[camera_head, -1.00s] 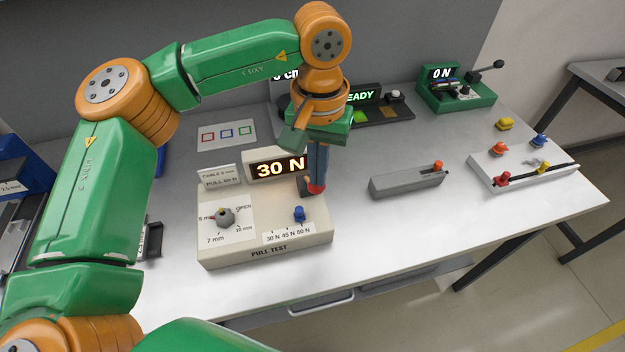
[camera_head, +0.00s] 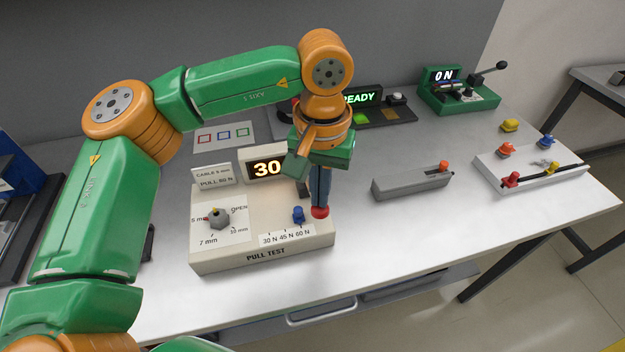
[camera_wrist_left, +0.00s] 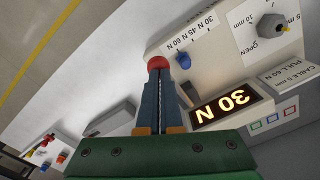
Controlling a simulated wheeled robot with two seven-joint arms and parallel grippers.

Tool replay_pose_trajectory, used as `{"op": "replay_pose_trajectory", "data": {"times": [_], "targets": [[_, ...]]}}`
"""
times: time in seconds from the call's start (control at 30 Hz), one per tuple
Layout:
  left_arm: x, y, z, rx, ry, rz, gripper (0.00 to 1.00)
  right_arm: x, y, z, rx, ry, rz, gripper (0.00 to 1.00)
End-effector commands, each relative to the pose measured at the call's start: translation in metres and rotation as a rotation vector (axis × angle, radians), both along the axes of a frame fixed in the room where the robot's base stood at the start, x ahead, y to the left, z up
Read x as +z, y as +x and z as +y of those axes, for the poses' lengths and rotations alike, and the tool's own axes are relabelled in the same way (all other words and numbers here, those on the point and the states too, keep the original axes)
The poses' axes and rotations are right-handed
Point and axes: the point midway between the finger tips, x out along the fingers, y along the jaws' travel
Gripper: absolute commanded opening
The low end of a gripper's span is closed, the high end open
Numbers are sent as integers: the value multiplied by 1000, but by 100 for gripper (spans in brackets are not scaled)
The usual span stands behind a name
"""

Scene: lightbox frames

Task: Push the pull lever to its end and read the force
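The cream pull tester (camera_head: 215,257), marked PULL TEST, stands on the table. Its display (camera_head: 268,169) begins with 30; the wrist view reads 30 N (camera_wrist_left: 222,105). A blue selector (camera_head: 298,214) sits by the 30/45/60 N scale, and a grey knob (camera_head: 218,217) by the mm scale. A red knob (camera_head: 320,211), seemingly the pull lever's end, is at the tester's right side; it also shows in the left wrist view (camera_wrist_left: 158,62). My left gripper (camera_head: 320,203) points down with fingers together, tips touching or overlapping the red knob. The lever's shaft is mostly hidden. My right gripper is out of view.
A grey box with an orange button (camera_head: 410,183) lies to the right. Beyond it stands a white board (camera_head: 525,175) with coloured clips. Bare table lies right of the tester.

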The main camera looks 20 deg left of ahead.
Motion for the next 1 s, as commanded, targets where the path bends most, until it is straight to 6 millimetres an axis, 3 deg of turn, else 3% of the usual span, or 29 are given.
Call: {"op": "replay_pose_trajectory", "data": {"times": [0.07,0.3,0.9,1.0], "targets": [[-7,-1,0,1,1,0,0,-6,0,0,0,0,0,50],[-2,-1,0,2,1,-1,0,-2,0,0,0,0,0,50],[80,-22,-15,0,0,-1,0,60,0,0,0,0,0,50],[87,-25,-17,1,1,0,0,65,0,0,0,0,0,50]]}}
